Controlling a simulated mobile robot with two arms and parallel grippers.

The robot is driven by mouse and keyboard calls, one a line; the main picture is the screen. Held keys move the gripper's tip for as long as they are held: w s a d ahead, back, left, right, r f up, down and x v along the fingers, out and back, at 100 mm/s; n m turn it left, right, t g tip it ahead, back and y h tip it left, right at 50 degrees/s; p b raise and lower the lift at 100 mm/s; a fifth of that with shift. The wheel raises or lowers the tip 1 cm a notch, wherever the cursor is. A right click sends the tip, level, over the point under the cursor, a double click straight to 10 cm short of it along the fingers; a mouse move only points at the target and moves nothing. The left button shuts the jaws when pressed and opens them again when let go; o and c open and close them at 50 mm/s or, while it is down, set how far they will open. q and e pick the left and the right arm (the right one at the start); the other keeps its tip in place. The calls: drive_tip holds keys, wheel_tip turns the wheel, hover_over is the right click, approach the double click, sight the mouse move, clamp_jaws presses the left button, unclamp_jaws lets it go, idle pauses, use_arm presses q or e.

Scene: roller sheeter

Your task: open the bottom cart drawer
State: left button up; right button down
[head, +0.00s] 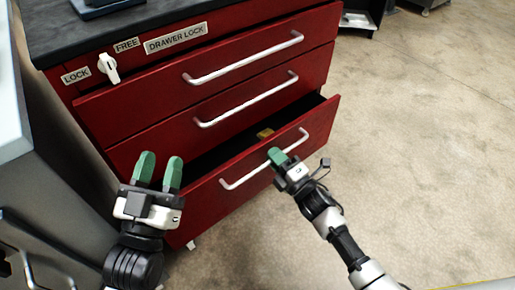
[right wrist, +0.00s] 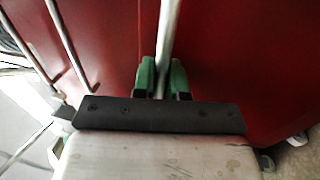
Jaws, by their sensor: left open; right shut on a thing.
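The red cart's bottom drawer (head: 228,187) stands partly open, with its dark inside showing and a small yellow thing (head: 265,133) in it. Its silver bar handle (head: 240,176) runs across the front. My right gripper (head: 278,156) is at the handle's right part. In the right wrist view the green fingers (right wrist: 163,80) are on both sides of the handle bar (right wrist: 168,35), shut on it. My left gripper (head: 158,170) is open and empty, in front of the drawer's left end.
Two upper drawers (head: 215,95) with bar handles look shut. A white lock knob (head: 108,68) sits by the LOCK, FREE and DRAWER LOCK labels. A grey cabinet (head: 50,190) stands at the left. The concrete floor (head: 420,130) to the right is clear.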

use_arm(q)
drive_tip(key=s+a+f+g+y+p, duration=0.2)
drive_tip(key=s+f+g, duration=0.2)
drive_tip(key=f+g, duration=0.3)
drive_tip(key=s+a+f+g+y+p, duration=0.2)
drive_tip(key=s+f+g+y+p, duration=0.1)
drive_tip(key=f+g, duration=0.5)
drive_tip(key=shift+s+a+n+g, duration=0.3)
drive_tip(key=shift+s+a, duration=0.05)
drive_tip(key=shift+s, duration=0.1)
use_arm(e)
drive_tip(key=r+v, duration=0.2)
drive_tip(key=v, duration=0.9)
drive_tip(key=r+v, duration=0.2)
drive_tip(key=v, duration=1)
drive_tip(key=shift+s+d, duration=0.4)
drive_tip(key=shift+s, duration=0.05)
drive_tip(key=shift+r, duration=0.15)
drive_tip(key=c, duration=1.2)
unclamp_jaws()
